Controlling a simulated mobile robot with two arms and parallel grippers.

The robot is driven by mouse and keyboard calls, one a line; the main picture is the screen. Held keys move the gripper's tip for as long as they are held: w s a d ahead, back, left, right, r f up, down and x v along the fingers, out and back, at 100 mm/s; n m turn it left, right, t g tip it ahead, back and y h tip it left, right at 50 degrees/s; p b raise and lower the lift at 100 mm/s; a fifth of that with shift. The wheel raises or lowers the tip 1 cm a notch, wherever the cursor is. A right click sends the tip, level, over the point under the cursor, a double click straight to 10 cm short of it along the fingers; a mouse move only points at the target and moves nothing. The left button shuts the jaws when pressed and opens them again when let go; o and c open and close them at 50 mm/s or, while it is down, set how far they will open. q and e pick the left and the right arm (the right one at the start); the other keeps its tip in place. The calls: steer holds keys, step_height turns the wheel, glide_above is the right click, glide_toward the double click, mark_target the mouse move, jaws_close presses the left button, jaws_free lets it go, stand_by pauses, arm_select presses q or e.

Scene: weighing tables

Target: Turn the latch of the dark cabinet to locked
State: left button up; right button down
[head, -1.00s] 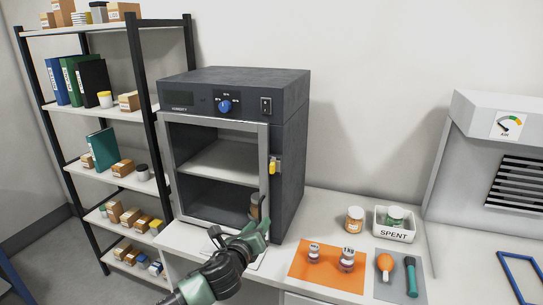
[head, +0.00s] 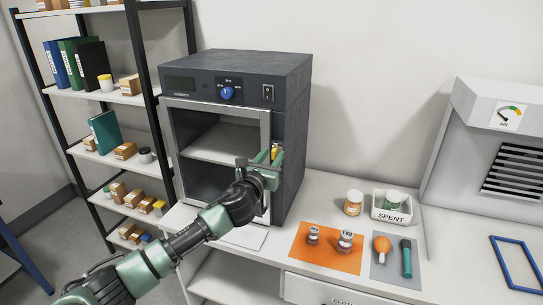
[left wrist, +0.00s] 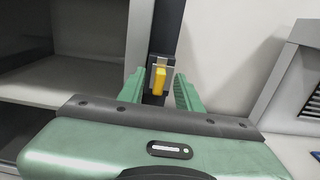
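The dark cabinet (head: 292,120) stands on the bench with its grey-framed door (head: 266,130) against its front. The yellow latch (head: 275,151) is at the door's right edge, and its handle points up and down in the left wrist view (left wrist: 159,78). My left gripper (head: 272,160) is at the latch. Its two green fingers are apart in the left wrist view (left wrist: 158,92), one on each side of the latch handle, with gaps showing. The fingers partly hide the latch in the head view. My right gripper is not in view.
An orange mat (head: 326,266) with two weights, a grey mat (head: 394,276) with tools, an orange-brown jar (head: 353,203) and a SPENT tray (head: 391,217) lie to the right. A shelf rack (head: 140,70) stands left. The wall space right of the cabinet is clear.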

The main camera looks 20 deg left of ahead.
arm_select(q)
jaws_close()
